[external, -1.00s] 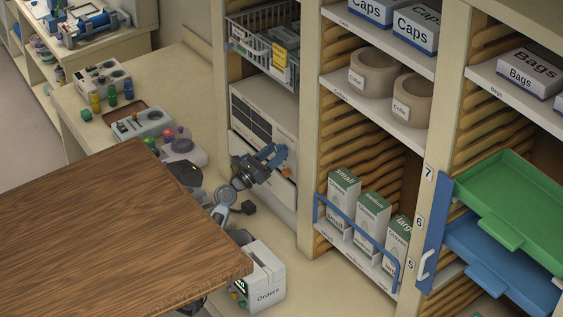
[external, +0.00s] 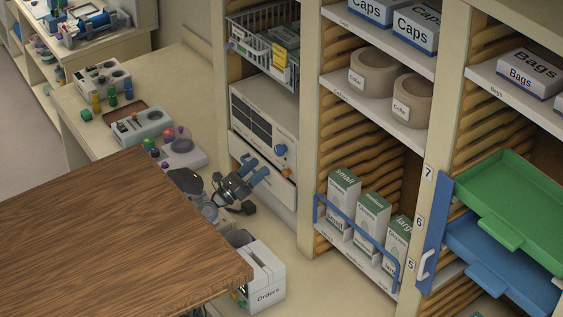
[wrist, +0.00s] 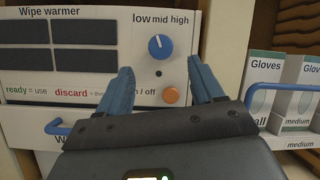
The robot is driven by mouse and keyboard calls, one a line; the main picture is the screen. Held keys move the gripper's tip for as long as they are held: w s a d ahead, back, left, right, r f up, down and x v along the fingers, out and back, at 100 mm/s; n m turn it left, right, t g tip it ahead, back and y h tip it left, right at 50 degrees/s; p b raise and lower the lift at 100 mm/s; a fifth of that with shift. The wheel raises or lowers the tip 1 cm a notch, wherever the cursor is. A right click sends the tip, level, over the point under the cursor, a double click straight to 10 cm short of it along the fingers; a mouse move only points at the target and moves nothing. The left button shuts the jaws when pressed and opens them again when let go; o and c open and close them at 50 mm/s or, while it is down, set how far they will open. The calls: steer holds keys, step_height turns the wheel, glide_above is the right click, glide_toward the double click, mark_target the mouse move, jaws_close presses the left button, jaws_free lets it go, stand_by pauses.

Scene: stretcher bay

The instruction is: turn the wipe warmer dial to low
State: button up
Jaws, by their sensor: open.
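The wipe warmer (external: 252,113) is a white panel in the shelf bay. Its blue dial (external: 280,151) shows uncovered at the panel's right side. In the wrist view the dial (wrist: 160,46) sits under the labels low, mid and high, and its white mark points up and slightly left, to the low side of straight up. My gripper (external: 255,174) is open and empty, in front of the panel and lower than the dial. In the wrist view its blue fingers (wrist: 164,82) stand either side of the space below the dial, apart from it.
An orange on/off button (wrist: 171,95) is below the dial, between my fingers in the picture. A drawer with a blue handle (wrist: 58,131) lies under the panel. Glove boxes (external: 372,217) behind a blue rail stand to the right. A wooden tabletop (external: 110,230) fills the left foreground.

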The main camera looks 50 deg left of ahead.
mark_target(276, 152)
steer(key=shift+w+r+m+g+h+p, duration=0.15)
steer(key=shift+w+r+m+g+h, duration=0.15)
steer(key=shift+w+r+m+g, duration=0.75)
steer(key=shift+w+r+m+g+h+p, duration=0.1)
steer(key=shift+w+r+m+g+h, duration=0.35)
steer(key=shift+w+m, duration=1.15)
steer(key=shift+w+r+m+g+h+p, duration=0.15)
steer(key=shift+w+r+m+g, duration=0.25)
steer(key=shift+w+m+g, duration=0.95)
steer(key=shift+s+m+t, duration=0.3)
steer(key=shift+t, duration=0.05)
steer(key=c, duration=1.1)
steer(key=shift+o, duration=0.2)
steer(key=n+p, duration=0.1)
steer(key=n, duration=0.2)
steer(key=shift+p, duration=0.3)
steer(key=shift+n, duration=0.7)
steer(key=shift+f, duration=0.1)
